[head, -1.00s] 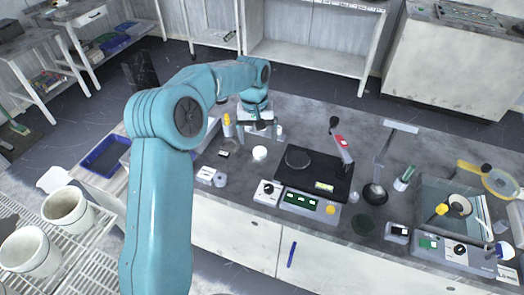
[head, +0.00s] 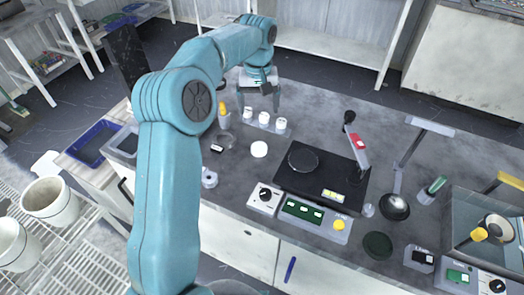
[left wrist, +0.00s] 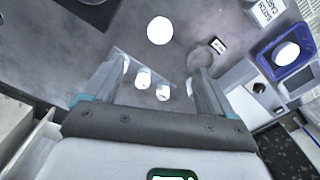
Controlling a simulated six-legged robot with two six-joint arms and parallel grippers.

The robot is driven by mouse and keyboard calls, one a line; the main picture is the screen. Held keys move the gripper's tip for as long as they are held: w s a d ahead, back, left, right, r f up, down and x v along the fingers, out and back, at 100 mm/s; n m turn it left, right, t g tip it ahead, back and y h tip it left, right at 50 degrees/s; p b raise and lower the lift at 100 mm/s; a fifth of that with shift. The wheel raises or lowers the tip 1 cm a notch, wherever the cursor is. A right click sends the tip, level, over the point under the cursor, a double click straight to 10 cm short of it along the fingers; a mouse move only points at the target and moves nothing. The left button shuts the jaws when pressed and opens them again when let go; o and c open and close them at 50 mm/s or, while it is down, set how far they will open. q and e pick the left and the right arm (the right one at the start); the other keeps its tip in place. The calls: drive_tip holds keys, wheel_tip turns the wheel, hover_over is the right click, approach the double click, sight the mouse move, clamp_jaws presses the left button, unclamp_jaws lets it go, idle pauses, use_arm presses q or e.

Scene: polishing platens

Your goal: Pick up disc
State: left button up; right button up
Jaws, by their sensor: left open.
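Several round things could be the disc; I cannot tell which is meant. A dark disc (head: 303,160) lies on the black platen plate (head: 325,178) at the middle of the bench. A dark green disc (head: 378,245) lies flat on the bench to the right of the controls. A small white round piece (head: 259,149) sits left of the plate and shows in the left wrist view (left wrist: 160,30). My left gripper (head: 259,104) is open and empty, above a small rack (head: 252,124) with white cylinders (head: 263,117). In the left wrist view, cylinders (left wrist: 143,78) show between its fingers.
A clear round dish (head: 222,141) and a yellow-tipped bottle (head: 224,112) stand left of the rack. A control box (head: 264,198), a lamp arm (head: 357,150) and a black bowl (head: 395,208) surround the plate. A blue tray (head: 92,143) is at the left. The back of the bench is clear.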

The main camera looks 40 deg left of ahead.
use_arm(q)
drive_tip(key=b, duration=0.1)
hover_over(259, 147)
drive_tip(key=f, duration=1)
drive_tip(key=shift+s+d, duration=0.2)
drive_tip(key=shift+s, duration=0.05)
drive_tip(key=f, duration=0.6)
drive_tip(key=shift+w+a+f, duration=0.2)
drive_tip(key=shift+w, duration=0.1)
drive_tip(key=shift+r, duration=0.1)
drive_tip(key=c, duration=1.2)
